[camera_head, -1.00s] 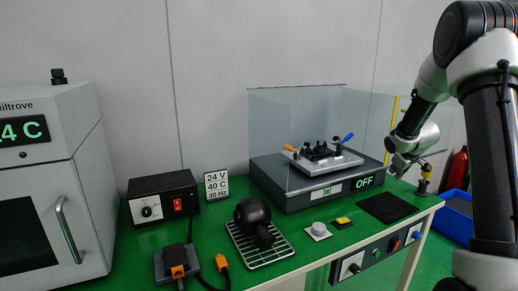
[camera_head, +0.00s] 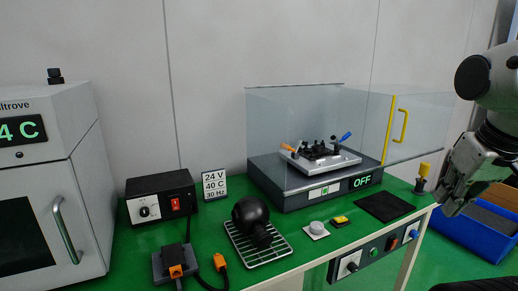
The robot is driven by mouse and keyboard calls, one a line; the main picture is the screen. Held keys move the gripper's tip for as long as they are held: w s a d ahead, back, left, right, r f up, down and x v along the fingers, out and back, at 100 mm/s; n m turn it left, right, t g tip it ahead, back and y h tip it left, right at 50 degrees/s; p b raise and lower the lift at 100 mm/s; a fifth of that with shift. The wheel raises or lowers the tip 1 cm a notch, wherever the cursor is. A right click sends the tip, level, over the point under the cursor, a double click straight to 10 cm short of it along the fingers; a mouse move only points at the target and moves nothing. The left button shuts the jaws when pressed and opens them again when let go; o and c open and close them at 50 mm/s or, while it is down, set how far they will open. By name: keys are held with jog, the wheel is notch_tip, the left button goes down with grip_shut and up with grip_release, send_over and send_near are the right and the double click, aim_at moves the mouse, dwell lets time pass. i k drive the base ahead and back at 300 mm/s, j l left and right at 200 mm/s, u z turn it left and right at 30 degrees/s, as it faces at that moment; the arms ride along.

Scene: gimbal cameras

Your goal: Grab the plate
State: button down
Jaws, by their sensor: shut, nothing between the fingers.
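A light metal plate (camera_head: 347,161) lies on the dark shaker base (camera_head: 300,197) inside a clear enclosure. A black part sits on the plate, with an orange-handled clamp at its left and a blue-handled clamp at its right. My gripper (camera_head: 452,208) is at the right, beyond the table's right edge, pointing down. It is shut and empty, well apart from the plate.
A clear door (camera_head: 420,123) with a yellow handle (camera_head: 399,127) stands open right of the enclosure. A yellow-topped post (camera_head: 421,180) and black mat (camera_head: 384,206) are near the table's right end. A blue bin (camera_head: 478,228) is beyond it.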

aim_at(318, 151)
jog(key=i+l+u, duration=0.1)
jog(key=l, duration=0.2)
jog(key=i+l+u, duration=0.1)
jog(key=i+l, duration=0.25)
jog(key=l, duration=0.25)
jog(key=i+l+u, duration=0.15)
jog(key=l, duration=0.2)
jog(key=i+l+u, duration=0.1)
jog(key=l, duration=0.2)
jog(key=i, duration=0.05)
